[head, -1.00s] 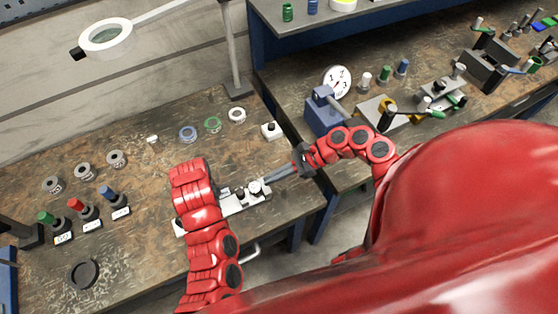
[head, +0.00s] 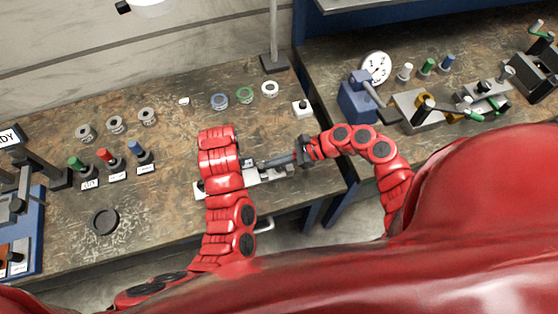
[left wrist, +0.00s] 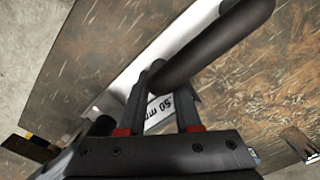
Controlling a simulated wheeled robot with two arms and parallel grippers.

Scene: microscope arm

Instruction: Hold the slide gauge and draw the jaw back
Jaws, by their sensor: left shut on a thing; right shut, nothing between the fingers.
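The slide gauge (head: 268,177) is a pale, narrow metal piece lying near the front edge of the bench in the head view. My left forearm covers much of it. My left gripper (left wrist: 165,95) is shut on a dark round bar of the gauge there; the head view hides this grip. My right gripper (head: 262,164) comes in from the right, shut and empty, its tips over the gauge's right part. Whether they touch the jaw, I cannot tell.
Colored-handled pieces (head: 107,160) and a dark ring (head: 105,221) are at left. A gap separates the two benches.

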